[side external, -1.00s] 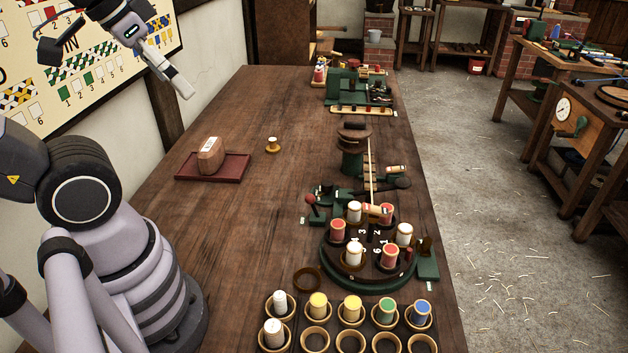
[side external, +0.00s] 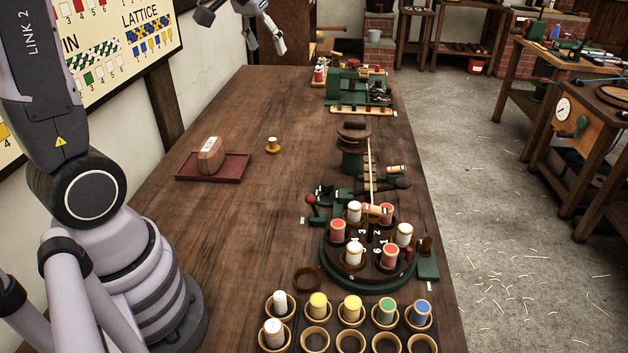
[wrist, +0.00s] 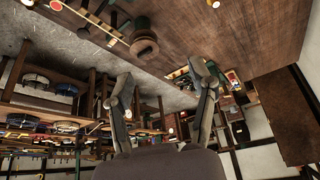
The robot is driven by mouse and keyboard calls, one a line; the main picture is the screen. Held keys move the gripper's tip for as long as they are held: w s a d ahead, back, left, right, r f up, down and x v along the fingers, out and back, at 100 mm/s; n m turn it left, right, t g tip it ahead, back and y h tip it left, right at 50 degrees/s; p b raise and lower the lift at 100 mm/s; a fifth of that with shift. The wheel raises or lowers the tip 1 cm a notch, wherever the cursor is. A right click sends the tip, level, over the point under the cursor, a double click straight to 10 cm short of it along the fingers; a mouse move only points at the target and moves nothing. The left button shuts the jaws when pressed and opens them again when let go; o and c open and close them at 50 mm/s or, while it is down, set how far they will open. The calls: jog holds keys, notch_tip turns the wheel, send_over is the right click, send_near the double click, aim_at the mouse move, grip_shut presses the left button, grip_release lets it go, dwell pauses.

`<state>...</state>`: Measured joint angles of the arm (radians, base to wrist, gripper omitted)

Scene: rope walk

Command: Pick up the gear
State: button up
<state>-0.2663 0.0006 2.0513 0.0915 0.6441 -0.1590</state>
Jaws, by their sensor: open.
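My gripper (side external: 279,46) is at the top of the side view, above the far left part of the workbench and clear of everything on it. In the wrist view, my gripper (wrist: 166,88) has its two fingers spread wide with nothing between them. I cannot pick out a gear for certain in either view. A green machine with small dark parts (side external: 358,92) stands at the bench's far end; its parts are too small to tell apart. It shows in the wrist view (wrist: 182,73), partly hidden by a finger.
A round rotating stand with red and white bobbins (side external: 366,280) and cups of coloured bobbins (side external: 352,305) fill the near right. A dark-topped green post (side external: 352,150) stands mid-bench. A red tray (side external: 237,172) holds a wooden block. The bench's left middle is mostly clear.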

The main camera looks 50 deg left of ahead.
jog(key=w+a+f+n+g, duration=0.1)
jog(key=w+a+f+n, duration=0.2)
jog(key=w+a+f, duration=0.8)
jog(key=n+y, duration=0.1)
jog(key=n, duration=0.1)
send_near(272, 139)
jog(key=f, duration=0.2)
jog(key=w+f, duration=0.1)
jog(key=shift+a+f+g, duration=0.25)
jog(key=shift+f+g, duration=0.05)
jog(key=x, duration=0.6)
jog(key=shift+w+a+f, duration=0.15)
jog(key=shift+w, duration=0.15)
grip_shut()
